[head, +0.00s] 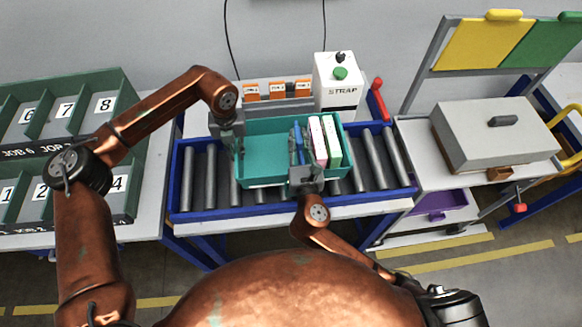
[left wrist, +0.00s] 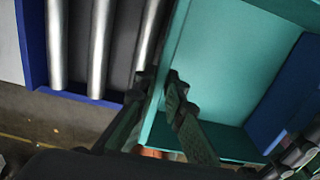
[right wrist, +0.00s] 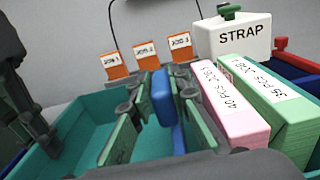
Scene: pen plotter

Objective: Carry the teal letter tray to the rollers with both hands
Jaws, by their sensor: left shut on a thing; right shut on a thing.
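The teal letter tray (head: 262,170) sits on the roller bed, over the rollers (head: 185,175). My left gripper (head: 233,143) is shut on the tray's left wall. In the left wrist view, its fingers (left wrist: 160,82) are on either side of the teal wall (left wrist: 162,95). My right gripper (head: 300,168) is at the tray's near side. In the right wrist view, its fingers (right wrist: 157,105) have an upright blue block (right wrist: 162,98) between them. A pink pack (right wrist: 228,112) and a green pack (right wrist: 275,98) stand in the tray to the right of it.
A white STRAP box (head: 338,85) and orange job cards (head: 278,90) stand behind the rollers. A red handle (head: 378,98) is at the back right. Numbered green bins (head: 75,105) are on the left and a grey box (head: 498,132) on the right. Rollers show on both sides of the tray.

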